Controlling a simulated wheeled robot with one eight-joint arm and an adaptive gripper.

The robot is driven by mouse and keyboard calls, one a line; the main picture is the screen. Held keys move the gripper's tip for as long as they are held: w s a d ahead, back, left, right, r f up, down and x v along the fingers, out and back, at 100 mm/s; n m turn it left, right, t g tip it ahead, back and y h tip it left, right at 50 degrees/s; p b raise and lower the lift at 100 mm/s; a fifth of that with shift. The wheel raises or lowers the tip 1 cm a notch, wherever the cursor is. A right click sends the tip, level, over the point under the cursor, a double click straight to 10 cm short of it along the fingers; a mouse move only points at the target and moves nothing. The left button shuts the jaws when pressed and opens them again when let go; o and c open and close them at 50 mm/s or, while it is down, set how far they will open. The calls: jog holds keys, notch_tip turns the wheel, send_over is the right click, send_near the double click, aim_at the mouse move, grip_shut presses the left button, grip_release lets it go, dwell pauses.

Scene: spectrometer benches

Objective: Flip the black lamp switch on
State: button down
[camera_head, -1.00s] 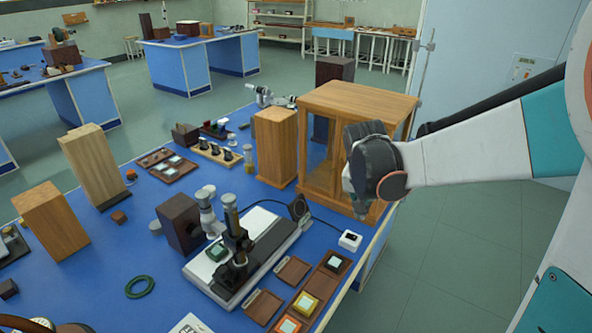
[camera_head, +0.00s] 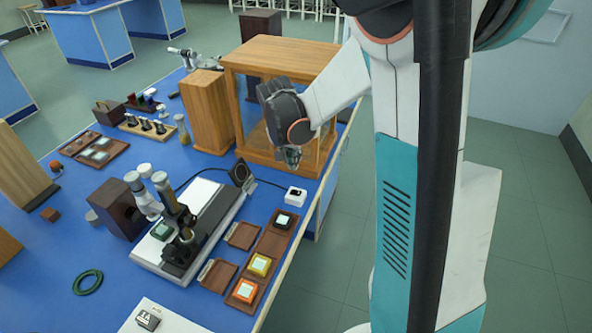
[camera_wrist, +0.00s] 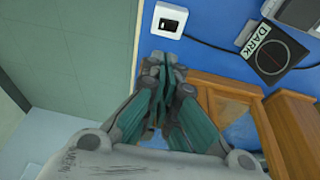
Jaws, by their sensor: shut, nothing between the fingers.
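The lamp switch is a small white box with a black rocker (camera_head: 295,195) near the right edge of the blue bench in the head view. It also shows in the wrist view as a white box with a dark rocker (camera_wrist: 169,22), at the top. A black cable runs from it. My gripper (camera_head: 293,160) is shut and empty, pointing down above the bench edge in front of the wooden cabinet. In the wrist view my gripper's fingertips (camera_wrist: 160,62) are together, a little below the switch box in the picture and apart from it. The rocker's position is too small to tell.
A wooden glass-fronted cabinet (camera_head: 285,50) stands close behind my gripper. A spectrometer bench (camera_head: 205,225) with a black disc labelled DARK (camera_wrist: 271,55) lies left of the switch. A brown tray (camera_head: 270,240) with coloured blocks lies nearer. Floor is free right of the bench.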

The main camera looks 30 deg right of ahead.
jog(key=b, duration=0.4)
send_near(301, 191)
jog(key=x, duration=0.3)
jog(key=w+x, duration=0.1)
jog(key=x, duration=0.1)
jog(key=shift+d, duration=0.35)
jog(key=shift+f+b, duration=0.3)
jog(key=shift+f, duration=0.2)
jog(key=shift+s+f, duration=0.1)
jog(key=shift+s+d+f+b, duration=0.15)
jog(key=shift+f+b, duration=0.2)
jog(key=shift+r, duration=0.1)
jog(key=shift+w+a+r, duration=0.15)
jog(key=shift+w+a, duration=0.35)
jog(key=shift+w, duration=0.15)
